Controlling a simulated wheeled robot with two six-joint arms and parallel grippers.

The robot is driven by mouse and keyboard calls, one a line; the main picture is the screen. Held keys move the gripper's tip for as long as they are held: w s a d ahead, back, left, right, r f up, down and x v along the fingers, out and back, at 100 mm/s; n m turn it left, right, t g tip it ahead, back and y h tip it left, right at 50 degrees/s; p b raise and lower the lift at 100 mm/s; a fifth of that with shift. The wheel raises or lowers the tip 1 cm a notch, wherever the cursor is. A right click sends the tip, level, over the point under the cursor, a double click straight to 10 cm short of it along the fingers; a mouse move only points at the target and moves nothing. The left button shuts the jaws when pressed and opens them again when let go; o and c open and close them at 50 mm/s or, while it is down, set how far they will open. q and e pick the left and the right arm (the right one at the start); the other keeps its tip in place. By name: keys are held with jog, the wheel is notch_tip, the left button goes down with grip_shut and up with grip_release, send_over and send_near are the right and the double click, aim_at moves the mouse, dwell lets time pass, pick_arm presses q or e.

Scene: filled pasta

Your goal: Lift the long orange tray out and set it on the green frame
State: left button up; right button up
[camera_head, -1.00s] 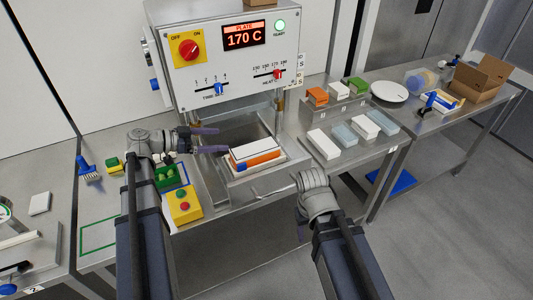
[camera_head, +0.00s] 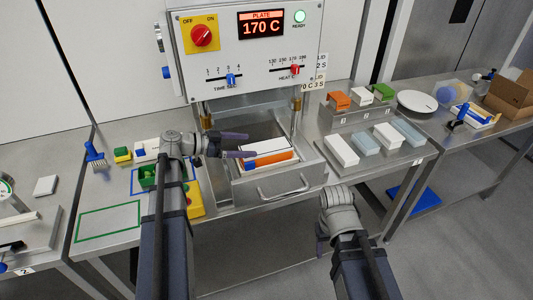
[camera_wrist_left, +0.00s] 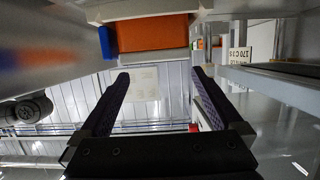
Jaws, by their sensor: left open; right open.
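The long orange tray (camera_head: 273,161) sits in the open metal drawer under the press. It has a blue left end and a white top. In the left wrist view the orange side (camera_wrist_left: 150,33) and blue end show at the top. My left gripper (camera_head: 250,145) is open, its fingers at the left end of the tray in the head view. The wrist view shows nothing between its fingers. The green frame (camera_head: 110,206) is an empty outline on the table at left. My right gripper (camera_head: 323,243) is open, low in front of the drawer; its fingers are mostly hidden.
The press (camera_head: 245,55) reads 170 C above the drawer (camera_head: 250,189), whose handle faces front. A green box (camera_head: 148,176) and yellow button box (camera_head: 194,205) stand between drawer and green frame. White and grey-blue blocks lie on the right table.

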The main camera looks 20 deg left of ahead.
aim_at(264, 147)
pick_arm(q)
jog(key=shift+w+d+f, duration=0.2)
jog(key=shift+w+d, duration=0.15)
jog(key=shift+d, duration=0.1)
jog(key=shift+w+d+f+b, duration=0.1)
jog(key=shift+d+f+b, duration=0.15)
jog(key=shift+d+b, duration=0.05)
jog(key=b+x, duration=0.1)
jog(key=x, duration=0.2)
jog(key=shift+w+d+f, duration=0.1)
jog(key=shift+d+f, duration=0.1)
jog(key=shift+f, duration=0.05)
jog(key=shift+w+d, duration=0.2)
jog(key=shift+d, duration=0.15)
jog(key=shift+c, duration=0.2)
jog(key=c, duration=1.3)
jog(key=shift+r, duration=0.1)
notch_tip(264, 147, up, 10)
jog(key=p, duration=0.9)
jog(key=shift+p, duration=0.35)
